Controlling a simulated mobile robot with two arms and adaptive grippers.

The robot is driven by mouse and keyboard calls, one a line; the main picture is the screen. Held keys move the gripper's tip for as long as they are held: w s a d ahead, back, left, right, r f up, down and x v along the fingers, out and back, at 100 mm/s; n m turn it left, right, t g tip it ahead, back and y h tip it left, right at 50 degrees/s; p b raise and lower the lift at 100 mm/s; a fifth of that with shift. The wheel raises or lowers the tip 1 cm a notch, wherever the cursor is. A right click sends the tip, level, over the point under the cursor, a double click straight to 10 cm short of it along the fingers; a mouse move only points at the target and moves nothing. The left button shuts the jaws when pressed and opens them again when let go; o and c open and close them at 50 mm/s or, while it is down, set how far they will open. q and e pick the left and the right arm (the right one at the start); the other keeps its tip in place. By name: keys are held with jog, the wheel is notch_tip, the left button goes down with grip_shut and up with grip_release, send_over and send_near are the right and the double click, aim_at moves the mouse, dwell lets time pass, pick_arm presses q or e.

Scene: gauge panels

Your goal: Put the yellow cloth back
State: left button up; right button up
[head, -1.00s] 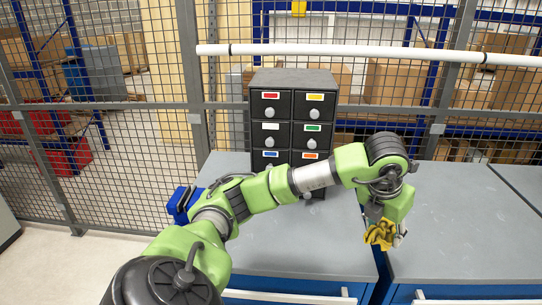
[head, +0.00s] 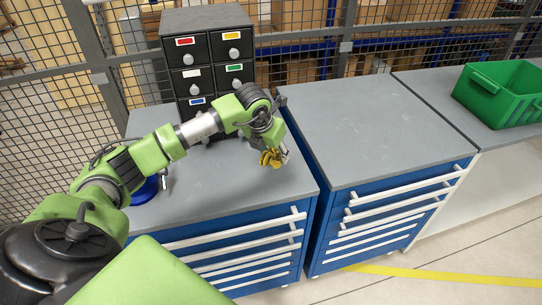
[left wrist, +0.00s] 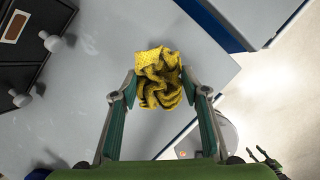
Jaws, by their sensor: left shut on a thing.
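The yellow cloth (head: 270,158) is crumpled and hangs in my left gripper (head: 274,154), over the grey top of the left bench. In the left wrist view the cloth (left wrist: 158,78) is bunched between the two fingertips (left wrist: 160,86), with the grey bench top below it. What may be my right gripper (left wrist: 265,160) shows small at the lower right of the left wrist view, its dark fingers apart and empty. It does not show in the head view.
A dark drawer cabinet (head: 205,18) with coloured labels stands at the back of the left bench (head: 215,190). A blue object (head: 145,190) is partly hidden by my arm. The middle bench (head: 350,130) is clear. A green crate (head: 490,95) stands on the right-hand surface.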

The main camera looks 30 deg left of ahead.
aim_at(272, 161)
pick_arm(q)
jog(key=shift+w+a+f, duration=0.4)
jog(key=shift+a+f, duration=0.05)
jog(key=shift+f, duration=0.25)
jog(key=f+p, duration=0.2)
jog(key=shift+a+f, duration=0.2)
jog(key=shift+f, duration=0.15)
jog(key=shift+f+p, duration=0.3)
jog(key=shift+f, duration=0.1)
jog(key=shift+w+f, duration=0.1)
jog(key=shift+f, duration=0.2)
jog(key=o, duration=1)
pick_arm(e)
jog(key=shift+s+a+r, duration=0.1)
jog(key=shift+a+r, duration=0.05)
jog(key=shift+r, duration=0.45)
jog(key=shift+s+a+r, duration=0.1)
jog(key=shift+r, duration=0.5)
pick_arm(q)
jog(key=shift+r, duration=0.2)
pick_arm(e)
jog(key=shift+r, duration=0.15)
